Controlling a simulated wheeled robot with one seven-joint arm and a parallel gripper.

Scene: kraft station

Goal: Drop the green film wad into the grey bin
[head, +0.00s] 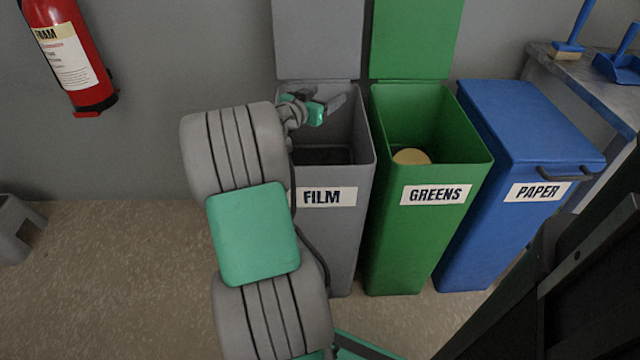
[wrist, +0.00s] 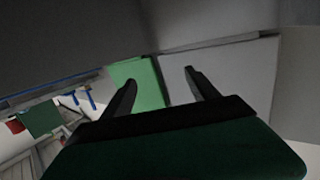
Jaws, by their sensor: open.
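The grey bin (head: 348,225), labelled FILM, stands open with its lid raised at the back. My gripper (head: 335,103) is over the bin's mouth, near its back left. In the wrist view the two fingers of my gripper (wrist: 160,78) are spread apart with nothing held between them. I cannot make out the green film wad in either view. The part of the bin's inside that shows is dark, and my arm hides its left side.
A green bin (head: 400,245) labelled GREENS, open with a yellowish thing (head: 411,157) inside, stands right of the grey bin. A closed blue bin (head: 530,125) labelled PAPER stands beyond it. A fire extinguisher (head: 68,55) hangs on the wall at left. A bench (head: 575,75) stands at right.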

